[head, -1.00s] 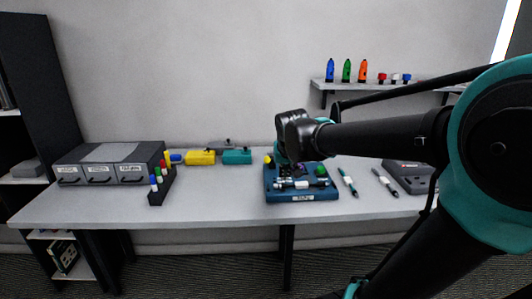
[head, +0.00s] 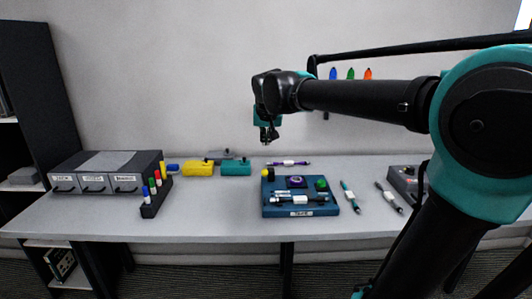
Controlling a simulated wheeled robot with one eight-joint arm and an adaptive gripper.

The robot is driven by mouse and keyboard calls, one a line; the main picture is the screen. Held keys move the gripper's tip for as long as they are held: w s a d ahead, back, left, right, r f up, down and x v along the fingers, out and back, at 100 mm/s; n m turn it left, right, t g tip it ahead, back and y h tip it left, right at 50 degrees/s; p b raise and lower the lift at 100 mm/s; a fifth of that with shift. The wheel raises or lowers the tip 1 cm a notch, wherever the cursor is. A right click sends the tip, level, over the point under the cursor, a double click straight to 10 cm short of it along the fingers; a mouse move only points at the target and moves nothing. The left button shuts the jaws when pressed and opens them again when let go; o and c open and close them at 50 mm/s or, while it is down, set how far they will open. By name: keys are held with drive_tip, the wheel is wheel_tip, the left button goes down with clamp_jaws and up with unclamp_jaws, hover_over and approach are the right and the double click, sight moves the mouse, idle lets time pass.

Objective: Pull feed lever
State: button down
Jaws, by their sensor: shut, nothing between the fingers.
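A blue fixture (head: 325,210) sits on the table, right of the middle in the head view. It carries a yellow knob (head: 264,174) beside a dark post, a green knob (head: 321,184), a dark pad with a purple ring (head: 296,181), and a black-and-white cylinder (head: 300,201) along its front. I cannot tell which of these parts is the feed lever. My gripper (head: 267,141) is shut and empty. It points down in the air above the fixture's back left, apart from it.
A purple pen-like piece (head: 288,163) lies behind the fixture; two more pen-like pieces (head: 349,196) lie to its right. Yellow (head: 198,169) and teal (head: 236,169) blocks, a marker rack (head: 152,208) and a grey drawer unit (head: 92,165) stand left. The table's front middle is clear.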

hover_over(265, 173)
drive_tip(key=w, duration=0.1)
wheel_tip(265, 173, down, 8)
drive_tip(key=shift+r, duration=0.1)
drive_tip(key=f, duration=0.3)
drive_tip(key=shift+s, duration=0.3)
drive_tip(key=shift+s+f, duration=0.1)
drive_tip(key=shift+f, duration=0.3)
drive_tip(key=shift+s, duration=0.1)
